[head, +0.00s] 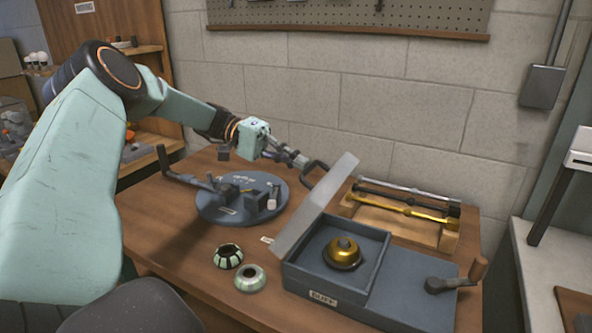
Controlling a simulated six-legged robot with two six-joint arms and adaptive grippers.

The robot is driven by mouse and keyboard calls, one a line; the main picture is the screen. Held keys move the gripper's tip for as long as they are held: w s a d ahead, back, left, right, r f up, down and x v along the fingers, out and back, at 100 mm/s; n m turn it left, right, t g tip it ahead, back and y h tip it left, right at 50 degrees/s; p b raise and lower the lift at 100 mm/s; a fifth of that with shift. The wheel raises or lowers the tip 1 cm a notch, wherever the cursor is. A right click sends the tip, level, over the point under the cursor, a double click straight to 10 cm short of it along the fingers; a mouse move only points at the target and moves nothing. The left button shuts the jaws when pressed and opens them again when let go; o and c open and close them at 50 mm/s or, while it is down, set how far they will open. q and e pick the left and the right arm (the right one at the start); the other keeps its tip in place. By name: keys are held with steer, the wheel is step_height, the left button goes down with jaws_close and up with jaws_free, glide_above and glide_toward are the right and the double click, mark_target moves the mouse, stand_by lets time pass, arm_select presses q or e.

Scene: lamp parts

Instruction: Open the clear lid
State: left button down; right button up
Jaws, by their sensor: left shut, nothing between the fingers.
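The clear lid (314,208) stands raised and tilted along the left side of a blue-grey box (385,255) labelled BUFF. The box's compartment is uncovered, and a gold dome-shaped part (343,254) sits inside it. My left gripper (300,161) reaches in from the left and is above and behind the lid, close to its upper edge. It is shut and empty. A dark curved piece shows by its tips; I cannot tell whether it touches the lid. My right gripper is out of view.
A round blue turntable (230,209) with fixtures is left of the box. Two striped rings (249,278) lie in front of it. A wooden rack (402,231) with metal rods stands behind the box. A crank (457,281) sticks up at the box's right.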

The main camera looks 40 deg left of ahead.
arm_select(q)
steer(key=c, duration=1.8)
jaws_free()
steer(key=shift+s+a+f, duration=0.1)
steer(key=shift+a, duration=0.55)
steer(key=shift+o, duration=0.7)
steer(key=shift+d, duration=0.1)
steer(key=shift+o, duration=1.3)
steer(key=shift+d+r, duration=0.2)
steer(key=shift+d, duration=0.55)
steer(key=v, duration=1.2)
steer(key=shift+a, duration=0.2)
steer(key=shift+d+f, duration=0.1)
